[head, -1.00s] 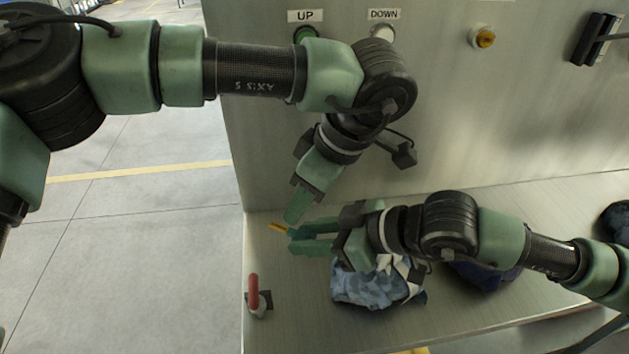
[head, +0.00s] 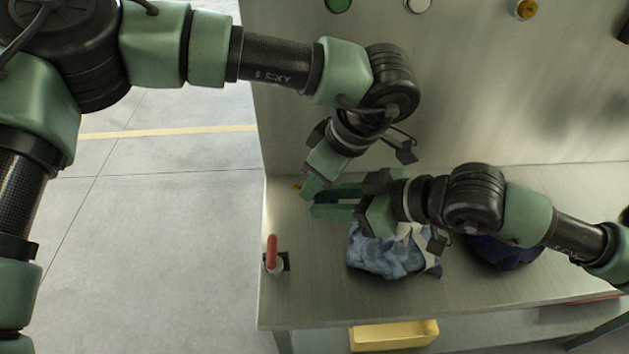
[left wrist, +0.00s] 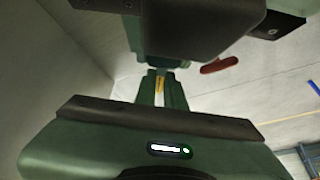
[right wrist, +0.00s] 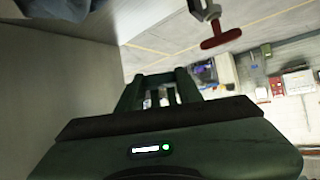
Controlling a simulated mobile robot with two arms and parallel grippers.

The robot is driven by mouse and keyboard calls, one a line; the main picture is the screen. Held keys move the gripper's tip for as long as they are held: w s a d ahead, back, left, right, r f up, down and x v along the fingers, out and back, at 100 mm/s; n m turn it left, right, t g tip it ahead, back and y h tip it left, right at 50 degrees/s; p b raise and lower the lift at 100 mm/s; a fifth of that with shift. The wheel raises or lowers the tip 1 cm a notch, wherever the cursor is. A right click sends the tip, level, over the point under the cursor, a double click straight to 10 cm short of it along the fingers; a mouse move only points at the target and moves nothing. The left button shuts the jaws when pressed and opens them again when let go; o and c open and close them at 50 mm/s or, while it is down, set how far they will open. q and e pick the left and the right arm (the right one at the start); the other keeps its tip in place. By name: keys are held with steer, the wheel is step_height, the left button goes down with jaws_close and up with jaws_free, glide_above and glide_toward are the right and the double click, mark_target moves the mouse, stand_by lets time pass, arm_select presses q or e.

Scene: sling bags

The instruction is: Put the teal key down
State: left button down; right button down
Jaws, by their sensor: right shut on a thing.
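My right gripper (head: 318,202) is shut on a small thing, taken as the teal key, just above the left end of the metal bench. The key can hardly be told from the green fingers. The right wrist view shows the same fingers (right wrist: 158,92) with small parts between them. My left gripper (head: 308,192) points down close beside the right fingertips. Its fingers (left wrist: 160,85) show a narrow gap in the left wrist view. A small yellow thing (head: 297,187) is at the left fingertips; whether they touch it is unclear.
A red-handled lever (head: 272,250) stands at the bench's left edge. A blue patterned cloth bag (head: 375,258) lies below my right wrist, and a dark blue bag (head: 500,254) lies farther right. A yellow bin (head: 393,335) is under the bench. The front of the bench (head: 320,305) is clear.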

steer(key=c, duration=0.9)
jaws_free()
steer(key=shift+s+a, duration=0.15)
steer(key=shift+s, duration=0.05)
steer(key=shift+o, duration=0.2)
